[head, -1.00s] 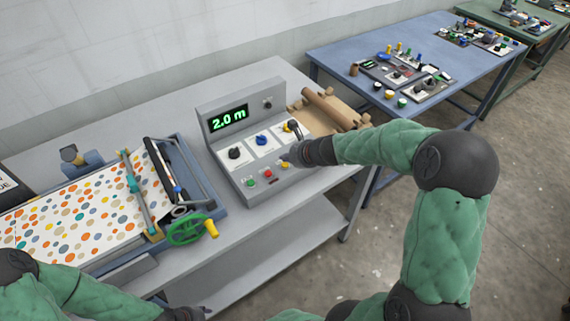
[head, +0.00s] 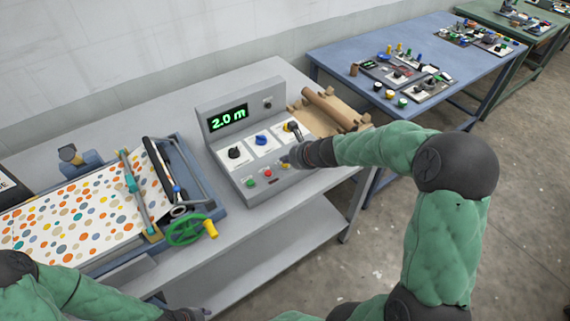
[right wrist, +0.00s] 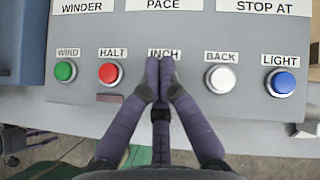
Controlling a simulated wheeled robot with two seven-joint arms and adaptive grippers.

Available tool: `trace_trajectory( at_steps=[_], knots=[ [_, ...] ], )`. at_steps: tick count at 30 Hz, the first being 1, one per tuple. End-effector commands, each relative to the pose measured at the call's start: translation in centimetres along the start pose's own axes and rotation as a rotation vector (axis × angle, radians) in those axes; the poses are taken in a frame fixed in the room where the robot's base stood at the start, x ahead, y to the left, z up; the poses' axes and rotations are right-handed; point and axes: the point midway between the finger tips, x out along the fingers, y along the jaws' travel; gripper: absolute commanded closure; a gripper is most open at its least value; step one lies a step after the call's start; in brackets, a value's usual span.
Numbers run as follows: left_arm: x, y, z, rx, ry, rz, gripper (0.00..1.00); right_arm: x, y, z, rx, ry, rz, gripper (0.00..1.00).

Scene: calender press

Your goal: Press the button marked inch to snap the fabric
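The control box (head: 222,168) stands on the grey bench, with a lit display (head: 228,118) reading 2.0 m. In the right wrist view the label INCH (right wrist: 164,54) is partly covered by my right gripper (right wrist: 160,68). Its fingertips are together, empty, just below the label and over the place of that button. They hide the button there, and I cannot tell whether they touch it. In the head view a yellow button (head: 284,166) shows beside this gripper (head: 291,161). My left gripper (head: 192,314) is at the bottom edge, partly cut off.
The HALT button (right wrist: 110,73) is red and close left of the fingers. The white BACK button (right wrist: 219,78) is close right. Spotted fabric (head: 80,215) lies on the machine at left, by a green handwheel (head: 187,229).

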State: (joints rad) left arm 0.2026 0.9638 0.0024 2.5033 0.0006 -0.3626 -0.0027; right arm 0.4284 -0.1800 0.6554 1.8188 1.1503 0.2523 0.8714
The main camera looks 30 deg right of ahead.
Motion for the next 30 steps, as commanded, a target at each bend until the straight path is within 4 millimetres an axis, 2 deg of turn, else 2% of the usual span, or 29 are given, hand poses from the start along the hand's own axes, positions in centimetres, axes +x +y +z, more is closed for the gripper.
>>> trace_trajectory(
  at_steps=[30],
  knots=[
    [0.55, -0.20, -0.02, 0.000, 0.000, 0.000, 0.60, 0.43, 0.20, -0.43, 0.000, 0.001, 0.001, 1.00]
  ],
)
